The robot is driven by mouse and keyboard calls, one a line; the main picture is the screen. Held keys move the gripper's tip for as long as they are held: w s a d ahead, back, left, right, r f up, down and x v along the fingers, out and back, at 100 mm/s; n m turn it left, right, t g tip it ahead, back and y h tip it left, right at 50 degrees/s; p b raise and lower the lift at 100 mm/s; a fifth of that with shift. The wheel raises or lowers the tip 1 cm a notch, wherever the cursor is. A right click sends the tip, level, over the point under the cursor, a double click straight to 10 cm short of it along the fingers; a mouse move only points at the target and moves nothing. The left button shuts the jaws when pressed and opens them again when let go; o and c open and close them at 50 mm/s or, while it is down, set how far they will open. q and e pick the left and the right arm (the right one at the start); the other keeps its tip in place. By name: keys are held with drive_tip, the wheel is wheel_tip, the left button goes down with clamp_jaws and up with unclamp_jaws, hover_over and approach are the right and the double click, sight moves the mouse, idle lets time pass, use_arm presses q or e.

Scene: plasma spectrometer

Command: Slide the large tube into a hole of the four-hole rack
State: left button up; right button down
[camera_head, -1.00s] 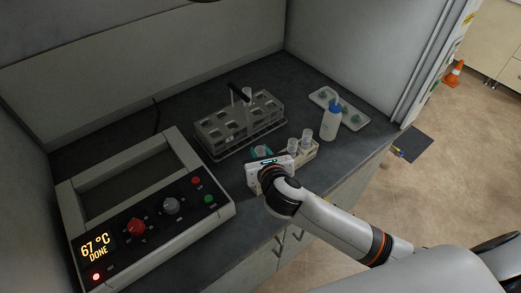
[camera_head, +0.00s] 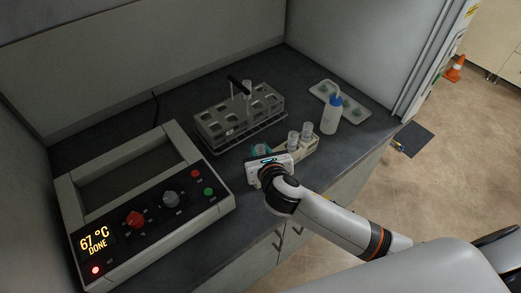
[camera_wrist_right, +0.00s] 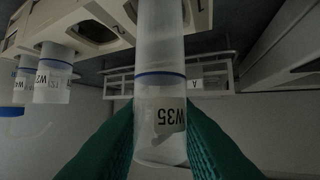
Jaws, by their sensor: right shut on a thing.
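The small beige four-hole rack (camera_head: 313,151) stands near the counter's front edge in the head view, with two clear tubes (camera_head: 300,137) in it. My right gripper (camera_head: 262,150) is at the left end of this rack, its hand hiding much of that end. In the right wrist view the green fingers (camera_wrist_right: 160,140) are shut on a large clear tube (camera_wrist_right: 160,105) with a blue ring and a label reading W35. The rack (camera_wrist_right: 98,22) fills the top left there, close to the held tube. I cannot tell whether the tube is inside a hole. My left gripper is out of view.
A large grey rack (camera_head: 238,120) with a tube stands behind. A white wash bottle (camera_head: 331,116) and a pale tray (camera_head: 345,101) are at the right. A heater (camera_head: 150,215) showing 67 °C DONE fills the left. Dark counter lies bare between heater and gripper.

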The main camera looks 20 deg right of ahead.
drive_tip(key=shift+f, duration=0.3)
drive_tip(key=shift+f+b, duration=0.45)
drive_tip(key=shift+f, duration=0.3)
drive_tip(key=shift+f, duration=0.1)
drive_tip(key=c, duration=1.1)
unclamp_jaws()
drive_tip(key=b+v, duration=0.1)
drive_tip(key=v, duration=1.1)
